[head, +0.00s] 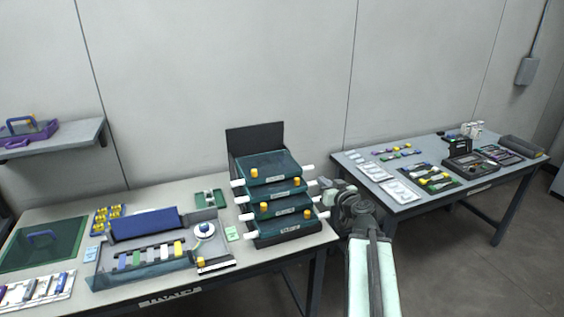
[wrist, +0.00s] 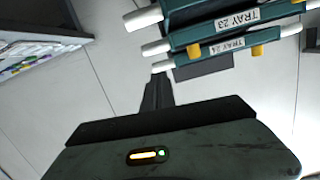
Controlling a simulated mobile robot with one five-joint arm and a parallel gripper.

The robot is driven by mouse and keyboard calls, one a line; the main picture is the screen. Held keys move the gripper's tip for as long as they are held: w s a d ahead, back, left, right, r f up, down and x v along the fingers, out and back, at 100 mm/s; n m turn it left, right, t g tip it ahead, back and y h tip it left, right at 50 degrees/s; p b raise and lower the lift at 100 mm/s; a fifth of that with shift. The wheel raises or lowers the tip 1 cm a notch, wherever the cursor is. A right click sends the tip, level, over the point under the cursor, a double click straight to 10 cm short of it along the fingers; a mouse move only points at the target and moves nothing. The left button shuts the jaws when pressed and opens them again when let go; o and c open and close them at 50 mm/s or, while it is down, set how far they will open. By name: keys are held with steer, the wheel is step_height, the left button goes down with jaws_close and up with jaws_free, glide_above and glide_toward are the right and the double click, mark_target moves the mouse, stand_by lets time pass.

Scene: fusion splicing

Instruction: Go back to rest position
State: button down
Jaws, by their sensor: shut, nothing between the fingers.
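My arm reaches up from the lower right in the head view. My gripper (head: 327,186) is at the right side of the stack of splice trays (head: 275,208), close to the white tray ends. In the wrist view my gripper (wrist: 157,90) shows as dark fingers shut together, with nothing held between them. Beyond the fingers are teal trays labelled TRAY 23 (wrist: 236,19) and TRAY 24 (wrist: 225,45), with white rods and yellow knobs. A gap shows between fingers and trays, though the end of one white rod appears near the fingertips; I cannot tell if they touch.
The left table (head: 150,292) holds a tool tray with a blue block (head: 143,223), a green mat (head: 42,243) and small parts. The right table (head: 404,207) holds tools and cards. A wall shelf (head: 60,140) is at left. Open floor (head: 450,270) lies at right.

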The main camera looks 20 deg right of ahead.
steer(key=w+a+r+n+g+y+p, duration=0.1)
steer(key=w+a+n+g+y+p, duration=0.15)
steer(key=a, duration=1.05)
steer(key=w+a+n+g+y+p, duration=0.1)
steer(key=w+a+n+y+p, duration=0.2)
steer(key=a, duration=1)
steer(key=s+a+f+g, duration=0.2)
steer(key=s+a+f, duration=0.1)
steer(key=a, duration=0.1)
steer(key=s+a+f+n+g+p, duration=0.1)
steer(key=s+a+f+g, duration=0.2)
steer(key=s+a, duration=0.1)
steer(key=s+a+f+n+g+p, duration=0.1)
steer(key=s+a+f+g, duration=0.1)
steer(key=s+a+f, duration=0.1)
steer(key=shift+s+a+f+g+h, duration=0.2)
steer(key=shift+s+a+g+h, duration=0.15)
steer(key=shift+a, duration=0.2)
steer(key=s+d+f+m+g+h, duration=0.4)
steer(key=s+d+m, duration=0.2)
steer(key=s+d, duration=0.2)
steer(key=shift+s+g, duration=0.4)
steer(key=shift+s, duration=0.35)
